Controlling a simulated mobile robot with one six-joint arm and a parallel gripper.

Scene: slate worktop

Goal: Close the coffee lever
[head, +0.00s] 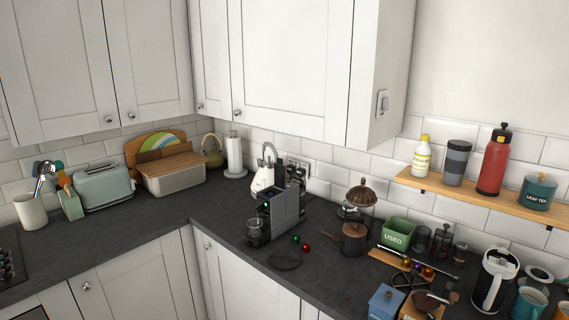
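The coffee machine (284,212) is a grey, boxy unit on the slate worktop, near the middle of the head view. A dark glass cup (257,231) stands at its front left. The lever on top of the machine is too small and dark for me to tell apart or to say whether it is open. My gripper is not in view.
A red and a green capsule (306,247) and a dark round disc (285,259) lie in front of the machine. A white kettle (263,174) stands behind it. A copper pot (353,240) and a green "USED" box (397,234) stand to its right. The worktop left of it is clear.

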